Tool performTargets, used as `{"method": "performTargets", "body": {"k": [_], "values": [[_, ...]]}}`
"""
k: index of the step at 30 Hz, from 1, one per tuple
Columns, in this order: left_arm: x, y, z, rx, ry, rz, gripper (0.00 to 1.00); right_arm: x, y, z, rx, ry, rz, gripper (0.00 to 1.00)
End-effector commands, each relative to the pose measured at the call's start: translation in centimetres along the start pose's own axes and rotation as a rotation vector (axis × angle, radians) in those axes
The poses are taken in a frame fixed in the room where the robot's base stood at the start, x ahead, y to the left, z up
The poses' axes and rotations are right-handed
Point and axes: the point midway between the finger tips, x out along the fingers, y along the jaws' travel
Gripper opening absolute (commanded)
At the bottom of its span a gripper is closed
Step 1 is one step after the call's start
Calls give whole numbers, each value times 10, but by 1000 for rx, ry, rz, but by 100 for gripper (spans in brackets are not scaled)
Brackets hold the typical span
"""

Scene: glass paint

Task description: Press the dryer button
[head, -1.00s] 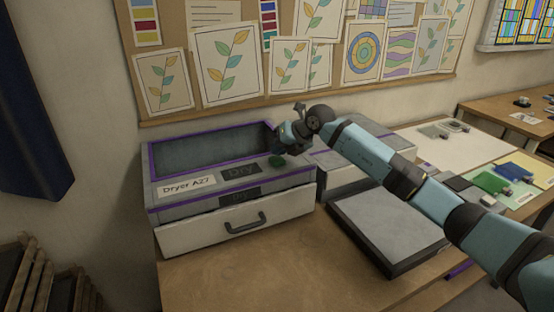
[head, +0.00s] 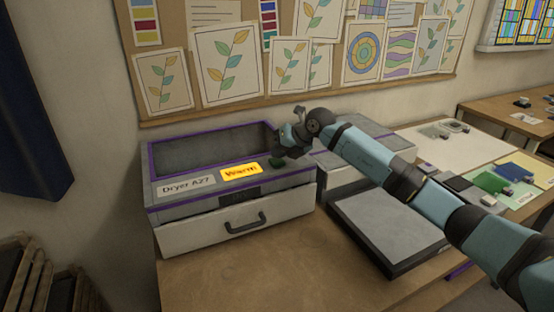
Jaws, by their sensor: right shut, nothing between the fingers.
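The dryer (head: 165,205) is a grey box with purple trim on the wooden table, labelled "Dryer A27". Its display (head: 241,172) is lit yellow-orange with a word that looks like "Warm". My left gripper is not in view.
A front drawer with a dark handle (head: 244,222) is on the dryer. A flat grey-topped plate (head: 385,225) and another grey box (head: 345,165) stand to the right. Small coloured items lie further right. The table's front left is clear.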

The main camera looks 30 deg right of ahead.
Motion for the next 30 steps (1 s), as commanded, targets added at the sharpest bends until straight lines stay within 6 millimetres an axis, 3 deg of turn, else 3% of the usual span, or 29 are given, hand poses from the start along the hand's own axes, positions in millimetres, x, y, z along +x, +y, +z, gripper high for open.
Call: {"method": "performTargets", "body": {"k": [30], "values": [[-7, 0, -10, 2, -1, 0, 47, -13, 9, 9, 0, 1, -1, 0]]}}
